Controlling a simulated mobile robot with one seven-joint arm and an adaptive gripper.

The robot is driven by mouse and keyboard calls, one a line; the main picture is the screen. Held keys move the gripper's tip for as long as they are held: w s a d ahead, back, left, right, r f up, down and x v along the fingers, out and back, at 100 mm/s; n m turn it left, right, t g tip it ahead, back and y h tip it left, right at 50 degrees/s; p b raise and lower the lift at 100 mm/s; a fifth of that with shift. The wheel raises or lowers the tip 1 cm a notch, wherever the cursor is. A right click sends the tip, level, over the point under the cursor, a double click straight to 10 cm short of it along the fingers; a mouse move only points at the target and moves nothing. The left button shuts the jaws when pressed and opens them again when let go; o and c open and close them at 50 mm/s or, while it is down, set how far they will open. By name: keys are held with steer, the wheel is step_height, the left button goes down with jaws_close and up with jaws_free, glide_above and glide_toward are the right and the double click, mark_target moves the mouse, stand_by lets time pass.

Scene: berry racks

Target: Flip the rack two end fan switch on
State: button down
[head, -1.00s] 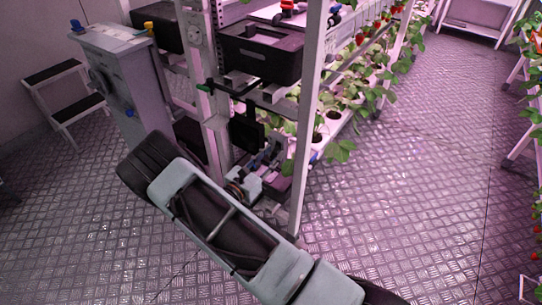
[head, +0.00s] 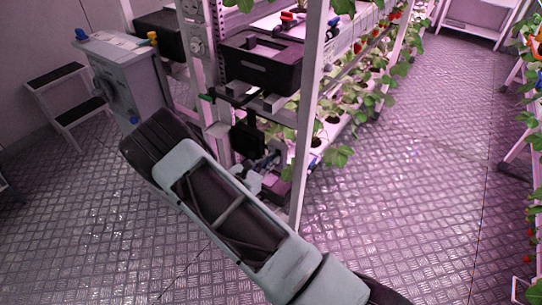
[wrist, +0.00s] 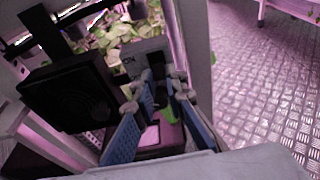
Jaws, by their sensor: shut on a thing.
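The fan switch is a grey box (wrist: 146,58) with "ON" lettering on its face, near the top middle of the wrist view. A dark lever (wrist: 157,74) shows at its front. My gripper (wrist: 158,90) reaches up to it with its blue-padded fingers on either side of the lever, shut on it; the exact contact is hard to see. In the head view my gripper (head: 265,165) is at the rack end, low beside the post, and my own arm and the shadow hide much of the switch. The black fan (head: 247,138) is just above, and fills the left of the wrist view (wrist: 72,100).
A white rack post (head: 308,110) stands close to the right of my gripper. A black crate (head: 262,62) sits above. Strawberry plants (head: 345,110) line the rack behind. A grey cabinet (head: 120,75) and a step stool (head: 62,100) are left. The right aisle floor (head: 410,200) is clear.

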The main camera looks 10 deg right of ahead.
mark_target(276, 155)
steer(key=r+g+y+p, duration=0.1)
steer(key=g+y+p, duration=0.1)
steer(key=p, duration=0.2)
steer(key=r+g+y+p, duration=0.2)
steer(key=p, duration=0.2)
steer(key=shift+w+d+r, duration=0.1)
steer(key=shift+w+d, duration=0.1)
steer(key=g+y+p, duration=0.1)
steer(key=p, duration=0.3)
steer(key=shift+w+d+r+g+y, duration=0.15)
steer(key=shift+w+r+g+y, duration=0.1)
steer(key=shift+g+y, duration=0.15)
steer(key=shift+f+p, duration=0.15)
steer(key=shift+p, duration=0.45)
steer(key=c, duration=2)
jaws_free()
steer(key=shift+o, duration=0.2)
steer(key=v, duration=1.2)
steer(key=shift+d, duration=0.15)
steer(key=shift+w, duration=0.1)
